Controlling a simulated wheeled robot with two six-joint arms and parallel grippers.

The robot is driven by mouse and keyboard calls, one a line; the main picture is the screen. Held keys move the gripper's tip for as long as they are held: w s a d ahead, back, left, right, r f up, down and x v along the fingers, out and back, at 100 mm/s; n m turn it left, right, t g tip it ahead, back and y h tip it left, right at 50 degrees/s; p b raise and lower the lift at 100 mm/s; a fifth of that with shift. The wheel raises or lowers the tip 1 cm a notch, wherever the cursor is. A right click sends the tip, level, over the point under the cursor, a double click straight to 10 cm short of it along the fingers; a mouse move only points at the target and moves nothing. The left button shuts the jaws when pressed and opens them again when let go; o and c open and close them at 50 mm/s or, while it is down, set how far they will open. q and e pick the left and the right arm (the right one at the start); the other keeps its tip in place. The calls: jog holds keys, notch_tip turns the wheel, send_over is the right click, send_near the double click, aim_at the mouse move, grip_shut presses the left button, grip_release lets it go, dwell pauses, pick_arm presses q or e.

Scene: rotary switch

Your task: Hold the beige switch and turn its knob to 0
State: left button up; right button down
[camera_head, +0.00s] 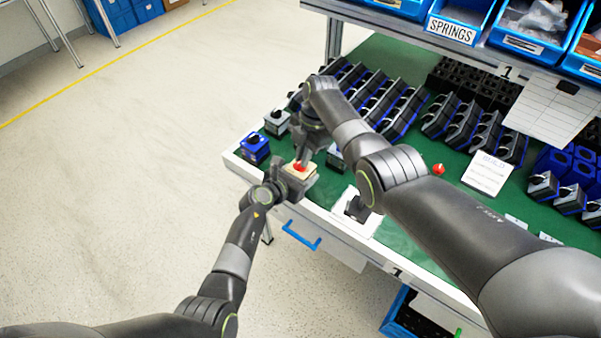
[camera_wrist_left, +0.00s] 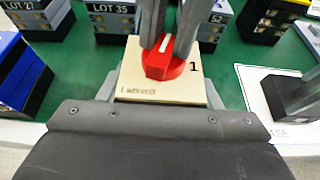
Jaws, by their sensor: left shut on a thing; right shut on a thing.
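The beige switch (camera_head: 313,169) is near the table's front left edge, between my two grippers. In the left wrist view its beige plate (camera_wrist_left: 140,86) carries a small printed word and a "1" right of the knob. The red knob (camera_head: 299,167) has a white pointer line, pointing up and slightly right in the left wrist view (camera_wrist_left: 165,65). My left gripper (camera_head: 294,180) is shut on the switch body from the front. My right gripper (camera_head: 304,158) is shut on the knob from above, with its fingertips (camera_wrist_left: 170,45) on either side of it. The fingers hide the plate behind the knob.
A blue switch (camera_head: 255,148) and a grey one (camera_head: 277,122) stand left on the green table (camera_head: 400,240). Rows of dark switches (camera_head: 400,108) stand behind. A white sheet (camera_head: 372,224) with a black fixture lies to the right. A red item (camera_head: 438,169) lies farther right.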

pick_arm(q)
jog(key=shift+w+a+r, duration=0.1)
jog(key=shift+a, duration=0.05)
pick_arm(e)
jog(key=shift+s+f+n+g, duration=0.15)
jog(key=shift+n+g, duration=0.25)
jog(key=shift+n, duration=0.7)
jog(key=c, duration=1.5)
grip_release()
jog(key=shift+r, duration=2.65)
